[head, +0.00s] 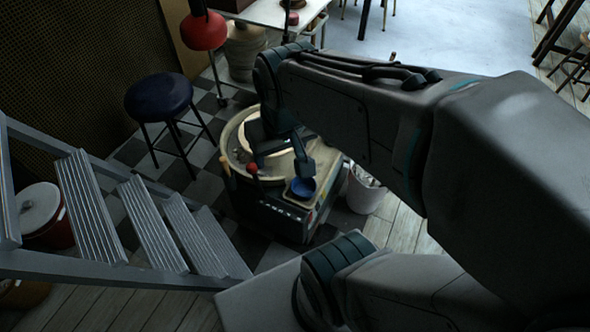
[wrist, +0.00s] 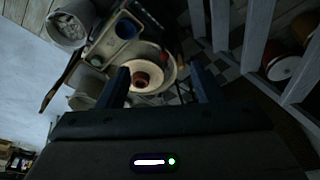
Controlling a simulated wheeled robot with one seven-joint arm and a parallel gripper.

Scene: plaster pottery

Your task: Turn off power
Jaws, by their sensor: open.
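The pottery wheel (head: 236,139) stands on the checkered floor in the middle of the head view, with a round cream basin and a dark front panel (head: 283,213). Small pale marks show on the panel, but I cannot tell which is the power control. A red knob (head: 253,168) shows at the basin's front. A blue bowl (head: 303,188) sits on the wheel's right front part; it also shows in the wrist view (wrist: 126,29). My gripper (head: 281,160) is open and empty above the wheel. In the wrist view its fingers (wrist: 162,78) are wide apart, with a reddish-brown pot (wrist: 148,80) on the wheel behind them.
Grey metal stairs (head: 150,225) stand at the left. A dark blue stool (head: 159,97) and a red lamp (head: 203,31) are behind the wheel. A white bucket (head: 366,190) stands close at its right. Open floor (head: 450,40) lies at the back right.

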